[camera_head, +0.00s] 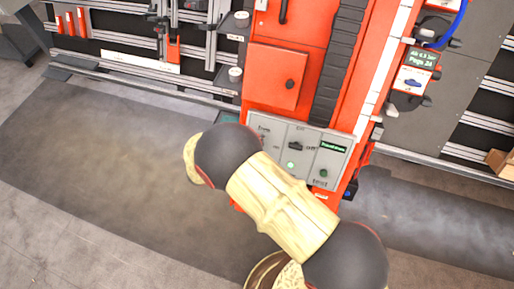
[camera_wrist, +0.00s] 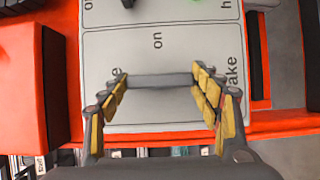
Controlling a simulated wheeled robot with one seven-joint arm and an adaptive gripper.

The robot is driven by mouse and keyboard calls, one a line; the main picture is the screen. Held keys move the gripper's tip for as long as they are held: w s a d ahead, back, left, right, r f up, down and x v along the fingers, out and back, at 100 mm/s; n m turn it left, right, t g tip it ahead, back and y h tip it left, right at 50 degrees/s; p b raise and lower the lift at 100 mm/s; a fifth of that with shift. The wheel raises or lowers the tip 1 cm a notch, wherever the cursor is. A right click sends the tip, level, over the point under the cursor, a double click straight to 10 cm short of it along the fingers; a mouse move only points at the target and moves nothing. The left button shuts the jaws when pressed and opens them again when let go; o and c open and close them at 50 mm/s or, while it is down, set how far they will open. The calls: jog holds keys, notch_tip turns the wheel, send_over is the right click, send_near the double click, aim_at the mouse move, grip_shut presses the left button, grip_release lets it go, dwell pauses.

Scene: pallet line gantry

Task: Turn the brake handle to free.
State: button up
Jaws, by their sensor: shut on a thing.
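The brake handle (camera_wrist: 160,81) is a grey bar. In the wrist view it runs crosswise between the two yellow-padded fingers of my gripper (camera_wrist: 160,92), which is shut on its ends. The handle sits in front of a light grey panel (camera_wrist: 140,50). An "on" label shows above the bar. A label ending in "e" is half hidden at the left finger, and one ending in "ake" shows by the right finger. The bar lies level in this view, toward the "e" label, not toward "on". In the head view my arm covers the handle and gripper; the panel (camera_head: 312,139) shows behind.
An orange block (camera_wrist: 18,90) stands close to the left of my gripper in the wrist view. Open floor (camera_head: 100,150) lies to the left.

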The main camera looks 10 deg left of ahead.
jog(key=o, duration=1.2)
jog(key=shift+c, duration=0.2)
jog(key=v, duration=1.2)
